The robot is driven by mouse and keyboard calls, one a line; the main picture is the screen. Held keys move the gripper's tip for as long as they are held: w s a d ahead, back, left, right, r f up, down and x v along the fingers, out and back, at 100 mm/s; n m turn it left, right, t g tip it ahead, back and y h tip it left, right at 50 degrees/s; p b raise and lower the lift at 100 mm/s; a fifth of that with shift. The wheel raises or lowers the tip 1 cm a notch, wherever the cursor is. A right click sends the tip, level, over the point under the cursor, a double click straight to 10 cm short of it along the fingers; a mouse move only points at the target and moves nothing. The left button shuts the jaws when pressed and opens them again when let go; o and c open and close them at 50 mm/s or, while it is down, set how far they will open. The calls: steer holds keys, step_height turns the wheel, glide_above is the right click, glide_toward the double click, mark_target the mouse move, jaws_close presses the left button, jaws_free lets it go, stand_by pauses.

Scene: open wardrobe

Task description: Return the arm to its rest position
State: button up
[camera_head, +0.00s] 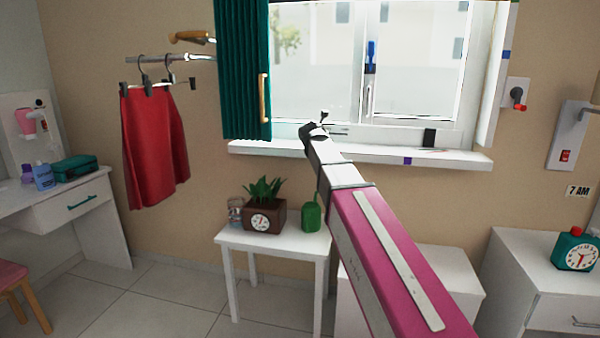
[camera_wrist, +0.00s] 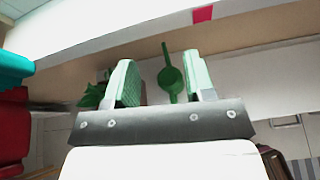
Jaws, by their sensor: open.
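My arm reaches across the head view from the lower right, its pink link in front of the room. It ends at my gripper (camera_head: 318,128), which is in front of the window, about level with the sill. In the wrist view my gripper (camera_wrist: 162,80) has its two green-padded fingers wide apart with nothing held between them. A green watering can shows in the gap behind the fingers. In the head view the fingers are small and partly hidden by the wrist.
The watering can (camera_head: 311,213) and a potted plant (camera_head: 265,207) stand on a small white table (camera_head: 240,238). The white window sill (camera_head: 275,149) is close to my gripper. A green curtain (camera_head: 243,70) and a red skirt (camera_head: 153,148) hang left. A clock (camera_head: 577,250) sits right.

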steer(key=s+d+f+m+g, duration=0.25)
steer(key=s+f+m, duration=0.2)
steer(key=f, duration=0.45)
steer(key=s+d+f+m+g, duration=0.25)
steer(key=s+f+m, duration=0.2)
steer(key=f, duration=0.35)
steer(key=s+d+f+m+g, duration=0.1)
steer(key=s+d+f+m, duration=0.2)
steer(key=f+m, duration=0.45)
steer(key=s+d+f+m+g+y, duration=0.1)
steer(key=s+d+f+m+g, duration=0.1)
steer(key=s+f+m, duration=0.6)
steer(key=s+d+f+m+g+y, duration=0.1)
steer(key=s+f+m+g+y, duration=0.1)
steer(key=s+f+m+g, duration=0.2)
steer(key=s+f+m, duration=0.3)
steer(key=s+f, duration=0.5)
steer(key=s, duration=0.2)
steer(key=shift+d+m+g, duration=0.3)
steer(key=shift+d+m, duration=0.05)
steer(key=shift+d, duration=0.05)
